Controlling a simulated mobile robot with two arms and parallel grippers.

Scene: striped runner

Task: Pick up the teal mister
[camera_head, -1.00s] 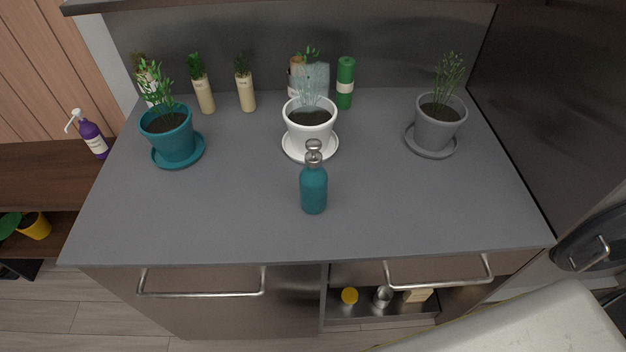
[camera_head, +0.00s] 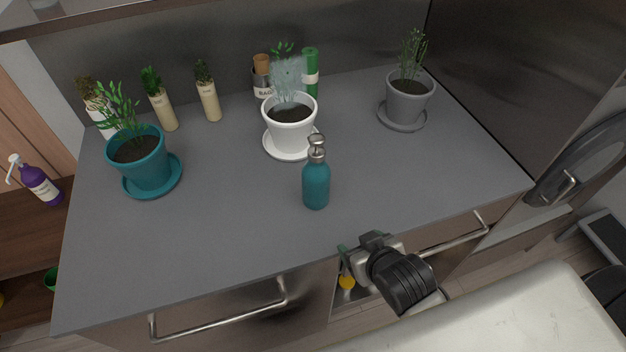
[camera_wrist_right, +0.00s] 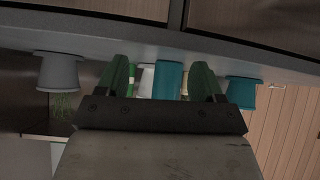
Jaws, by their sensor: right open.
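The teal mister (camera_head: 316,186) is a bottle with a metal spray top. It stands upright on the grey counter (camera_head: 230,215), in front of the white pot. My right gripper (camera_head: 360,243) is at the counter's front edge, in front of the mister and a little to its right, apart from it. In the right wrist view, which looks upside down, the open green fingers (camera_wrist_right: 160,80) frame the mister (camera_wrist_right: 168,80), with nothing held between them. My left gripper is not in view.
A white pot (camera_head: 290,133) on a saucer stands close behind the mister. A teal pot (camera_head: 142,166) is at the left and a grey pot (camera_head: 408,100) at the back right. Several slim containers line the back wall. Drawer handles (camera_head: 222,315) project below the counter edge.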

